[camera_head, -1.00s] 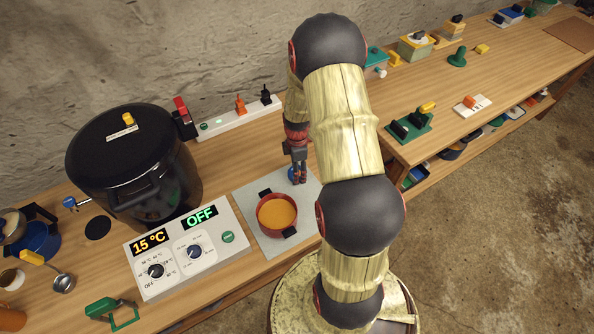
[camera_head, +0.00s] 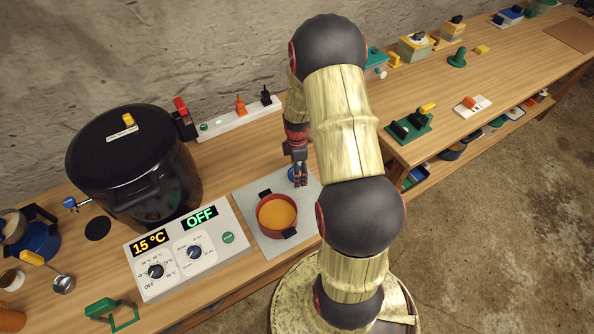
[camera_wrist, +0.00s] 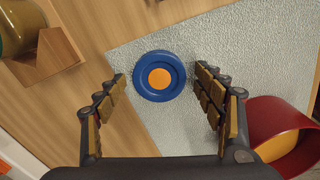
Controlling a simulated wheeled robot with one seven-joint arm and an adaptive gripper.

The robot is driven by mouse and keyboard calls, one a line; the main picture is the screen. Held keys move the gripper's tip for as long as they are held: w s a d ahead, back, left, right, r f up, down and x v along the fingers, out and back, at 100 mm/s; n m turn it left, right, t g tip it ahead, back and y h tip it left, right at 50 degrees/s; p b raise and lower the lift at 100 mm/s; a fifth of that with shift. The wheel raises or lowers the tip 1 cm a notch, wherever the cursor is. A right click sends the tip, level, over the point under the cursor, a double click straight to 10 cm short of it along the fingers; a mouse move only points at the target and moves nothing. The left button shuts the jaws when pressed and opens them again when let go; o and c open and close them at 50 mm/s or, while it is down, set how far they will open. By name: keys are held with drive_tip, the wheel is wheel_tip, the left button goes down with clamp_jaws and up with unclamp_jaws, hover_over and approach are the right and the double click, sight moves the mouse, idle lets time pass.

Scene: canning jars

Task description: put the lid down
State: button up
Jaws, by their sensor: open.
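The lid (camera_wrist: 159,77) is a blue disc with a raised rim and an orange centre. It lies flat on the pale grey textured mat (camera_wrist: 230,40). In the head view only a bit of the blue lid (camera_head: 291,173) shows beside my fingers. My gripper (camera_head: 300,184) is over the mat, behind the red pot. In the wrist view my gripper (camera_wrist: 163,90) is open, its two fingers apart on either side of the lid, with a visible gap on each side.
A red pot (camera_head: 262,223) with orange contents and black handles stands on the mat, close to my right finger in the wrist view. A control box (camera_head: 185,250) and a large black canner (camera_head: 130,165) stand to the left. A power strip (camera_head: 222,122) lies behind.

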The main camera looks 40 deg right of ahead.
drive_tip(key=w+a+r+m+t+p, duration=0.1)
drive_tip(key=a+r, duration=0.2)
drive_tip(key=r, duration=0.8)
drive_tip(key=a+r+m+p, duration=0.1)
drive_tip(key=a+r, duration=0.3)
drive_tip(key=r, duration=0.8)
drive_tip(key=s+a+r+m+t, duration=0.2)
drive_tip(key=s+a+r+m, duration=0.2)
drive_tip(key=s+a+r, duration=0.3)
drive_tip(key=s+a+r+m+t, duration=0.2)
drive_tip(key=s+a+r+m, duration=0.3)
drive_tip(key=a, duration=0.8)
drive_tip(key=s+r, duration=0.3)
drive_tip(key=r, duration=0.2)
drive_tip(key=shift+s+r+m+t, duration=0.25)
drive_tip(key=shift+r+m+t, duration=0.05)
